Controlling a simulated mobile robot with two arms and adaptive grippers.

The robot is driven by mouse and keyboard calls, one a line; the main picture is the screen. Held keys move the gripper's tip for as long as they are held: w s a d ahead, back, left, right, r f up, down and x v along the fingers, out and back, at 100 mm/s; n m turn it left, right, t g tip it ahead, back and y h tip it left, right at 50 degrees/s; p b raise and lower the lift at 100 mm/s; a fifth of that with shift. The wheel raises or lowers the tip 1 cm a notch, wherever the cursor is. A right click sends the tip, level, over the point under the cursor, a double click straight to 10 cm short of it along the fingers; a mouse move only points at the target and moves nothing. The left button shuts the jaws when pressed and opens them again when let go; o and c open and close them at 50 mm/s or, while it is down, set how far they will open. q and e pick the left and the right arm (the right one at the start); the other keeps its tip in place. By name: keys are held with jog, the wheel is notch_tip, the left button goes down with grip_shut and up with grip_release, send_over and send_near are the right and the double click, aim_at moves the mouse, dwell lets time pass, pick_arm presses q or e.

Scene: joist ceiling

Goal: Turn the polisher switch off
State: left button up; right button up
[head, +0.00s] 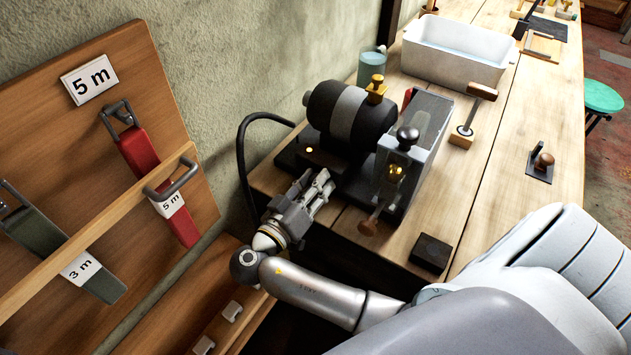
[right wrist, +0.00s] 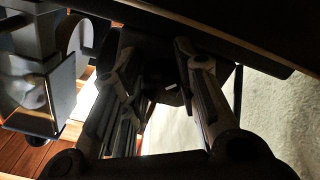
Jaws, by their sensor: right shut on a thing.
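The polisher (head: 349,112), a black motor with a grey band, sits on a dark base on the wooden bench. A small amber lamp (head: 309,149) glows on the black block at the base's left. My right gripper (head: 322,180) is at the front edge of this base, just below the lamp. In the right wrist view its two fingers (right wrist: 165,95) flank a dark part with a small white mark (right wrist: 170,87), and they are shut on it. I take this part for the polisher switch, mostly hidden by the fingers. My left gripper is not in view.
A grey box housing (head: 426,120) with a knobbed front stands right of the polisher. A black cable (head: 242,150) hangs at the left. A dark block (head: 431,253) lies on the bench front. A white basin (head: 458,50) stands behind. A wooden rack (head: 150,70) holds straps at the left.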

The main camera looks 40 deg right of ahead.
jog(key=n+p, duration=0.2)
jog(key=n, duration=0.2)
jog(key=shift+r+n, duration=0.15)
jog(key=shift+n, duration=0.15)
jog(key=n+p, duration=0.1)
jog(key=n, duration=0.3)
jog(key=shift+p, duration=0.4)
jog(key=shift+n, duration=0.3)
jog(key=o, duration=1)
jog(key=shift+s+a, duration=0.15)
jog(key=shift+a, duration=0.1)
jog(key=v, duration=0.7)
